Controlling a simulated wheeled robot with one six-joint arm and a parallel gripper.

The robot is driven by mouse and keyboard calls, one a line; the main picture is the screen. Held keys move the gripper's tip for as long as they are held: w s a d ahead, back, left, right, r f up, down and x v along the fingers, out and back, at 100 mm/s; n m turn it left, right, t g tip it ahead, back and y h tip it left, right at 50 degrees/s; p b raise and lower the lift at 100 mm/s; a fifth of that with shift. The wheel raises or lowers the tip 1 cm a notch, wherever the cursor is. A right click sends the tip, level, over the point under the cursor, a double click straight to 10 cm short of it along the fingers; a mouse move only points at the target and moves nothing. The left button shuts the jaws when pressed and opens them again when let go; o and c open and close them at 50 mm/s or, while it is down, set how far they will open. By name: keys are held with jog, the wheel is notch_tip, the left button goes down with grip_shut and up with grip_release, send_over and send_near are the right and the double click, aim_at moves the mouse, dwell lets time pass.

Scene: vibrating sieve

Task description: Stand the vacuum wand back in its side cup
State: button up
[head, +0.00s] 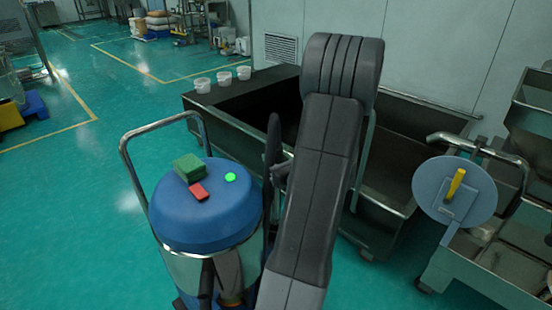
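The vacuum (207,212) stands at lower centre-left, with a blue domed lid, a shiny metal drum and a tubular push handle (126,160). A dark upright piece (206,285) and a grey-brown tapered piece show against the drum's front at the bottom edge. I cannot tell whether either is the wand or its side cup. My arm's large grey links cover the middle of the view, right of the vacuum. A dark narrow part beside them is too unclear to name. My gripper is not seen; my arm may hide it.
A green block (188,168), a red block (199,191) and a green disc (230,177) are on the lid. Behind is a dark-topped metal bin (230,128) with white cups along its edge. At right, a round grey plate (437,191) carries a yellow handle.

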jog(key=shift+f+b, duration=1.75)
jog(key=shift+b, duration=0.1)
dwell(1.7)
dwell(0.4)
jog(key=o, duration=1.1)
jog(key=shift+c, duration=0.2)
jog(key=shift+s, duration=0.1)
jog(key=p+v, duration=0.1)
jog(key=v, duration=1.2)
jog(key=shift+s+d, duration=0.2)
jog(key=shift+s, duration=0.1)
